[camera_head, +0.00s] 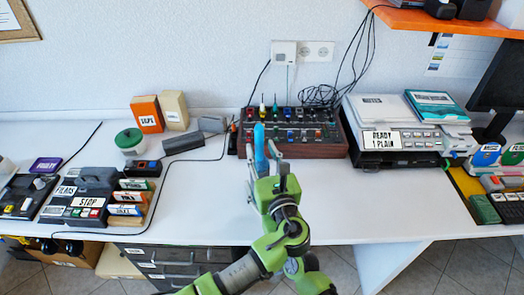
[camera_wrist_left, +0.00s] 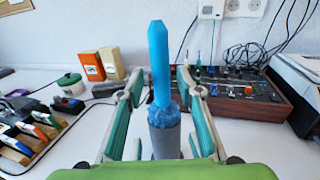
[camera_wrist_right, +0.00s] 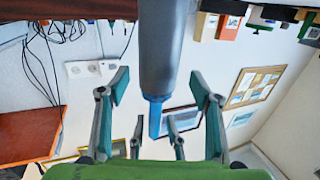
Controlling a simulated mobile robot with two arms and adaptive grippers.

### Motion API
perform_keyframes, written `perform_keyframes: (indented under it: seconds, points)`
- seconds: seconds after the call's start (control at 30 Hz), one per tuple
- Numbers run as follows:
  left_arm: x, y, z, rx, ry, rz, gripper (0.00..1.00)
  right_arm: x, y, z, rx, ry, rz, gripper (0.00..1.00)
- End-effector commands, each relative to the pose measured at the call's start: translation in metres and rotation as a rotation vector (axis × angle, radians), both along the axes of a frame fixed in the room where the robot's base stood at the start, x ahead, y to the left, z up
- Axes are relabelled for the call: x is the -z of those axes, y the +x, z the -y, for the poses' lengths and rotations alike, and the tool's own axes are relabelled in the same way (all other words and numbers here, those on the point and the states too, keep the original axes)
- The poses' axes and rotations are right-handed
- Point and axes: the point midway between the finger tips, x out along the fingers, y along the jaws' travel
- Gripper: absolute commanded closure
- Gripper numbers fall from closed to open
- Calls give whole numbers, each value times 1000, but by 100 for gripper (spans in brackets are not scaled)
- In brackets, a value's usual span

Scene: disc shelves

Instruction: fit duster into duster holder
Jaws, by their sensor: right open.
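The blue duster (camera_head: 260,142) stands upright over the desk in the head view, with my left gripper (camera_head: 263,160) around its lower part. In the left wrist view the duster's handle (camera_wrist_left: 159,65) points up. Its blue fluffy part sits at the mouth of the grey duster holder (camera_wrist_left: 164,140). The left fingers stand apart on both sides, with gaps to the duster. In the upside-down right wrist view, the holder (camera_wrist_right: 161,45) and blue handle (camera_wrist_right: 155,118) show between the open, empty fingers of my right gripper (camera_wrist_right: 160,92). The holder's base is hidden.
A control panel with knobs (camera_head: 292,147) stands just behind the duster. A label device (camera_head: 392,140) is to its right. A stop-labelled organizer (camera_head: 85,205) is at the left.

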Motion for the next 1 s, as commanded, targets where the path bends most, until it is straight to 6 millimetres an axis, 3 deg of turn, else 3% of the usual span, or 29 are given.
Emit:
perform_keyframes:
  seconds: [0.27, 0.47, 0.8, 1.0]
  points:
    - [0, 0, 0, 0, -1, 1, 68, 0, 0, 0, 0, 0, 0, 41]
    - [8, 0, 0, 1, 0, 2, 68, 15, 0, 0, 0, 0, 0, 41]
    - [12, -75, 13, 4, -4, -3, 68, 10, 0, 0, 0, 0, 0, 41]
    - [11, -106, 21, 2, -2, -1, 68, 10, 0, 0, 0, 0, 0, 41]
